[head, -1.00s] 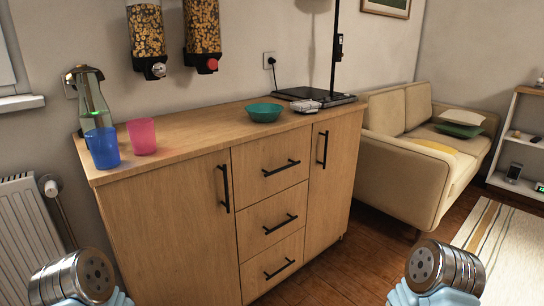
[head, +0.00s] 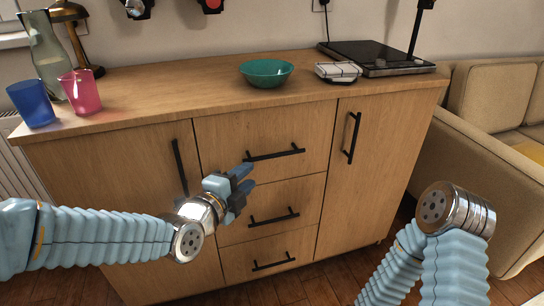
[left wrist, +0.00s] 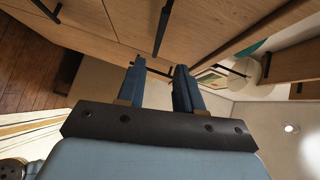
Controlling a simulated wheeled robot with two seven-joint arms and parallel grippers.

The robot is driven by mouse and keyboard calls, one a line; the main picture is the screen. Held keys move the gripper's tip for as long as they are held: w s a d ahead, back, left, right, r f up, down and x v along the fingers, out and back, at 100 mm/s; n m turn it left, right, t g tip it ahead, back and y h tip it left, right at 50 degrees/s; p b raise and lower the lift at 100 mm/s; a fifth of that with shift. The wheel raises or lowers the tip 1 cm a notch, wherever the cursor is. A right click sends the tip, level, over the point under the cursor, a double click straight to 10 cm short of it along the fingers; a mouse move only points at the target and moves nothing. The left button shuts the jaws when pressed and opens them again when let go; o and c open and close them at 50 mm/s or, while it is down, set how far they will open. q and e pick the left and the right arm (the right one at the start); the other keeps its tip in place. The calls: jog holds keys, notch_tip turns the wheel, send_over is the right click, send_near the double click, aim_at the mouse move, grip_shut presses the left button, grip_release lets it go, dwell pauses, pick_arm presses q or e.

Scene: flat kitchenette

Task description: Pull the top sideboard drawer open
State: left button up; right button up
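The wooden sideboard (head: 110,165) has three stacked drawers between two doors. The top drawer (head: 225,136) is shut, with a black bar handle (head: 275,155) across its front. My left gripper (head: 246,178) is in front of the drawers, near the left end of that handle and slightly below it. Its two blue fingers (left wrist: 158,82) are apart and nothing is between them, as the left wrist view shows. A black drawer handle (left wrist: 162,28) passes just beyond the fingers there; whether they touch it cannot be told. My right gripper is out of view.
On top stand a blue cup (head: 31,103), a pink cup (head: 80,92), a glass carafe (head: 45,55), a teal bowl (head: 266,74) and a black hob (head: 375,58). The middle drawer handle (head: 273,218) is below. A beige sofa (head: 480,165) stands at right.

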aim_at(271, 155)
pick_arm(q)
jog(key=p+x, duration=0.1)
jog(key=x, duration=1.2)
jog(key=shift+a, duration=0.1)
grip_shut()
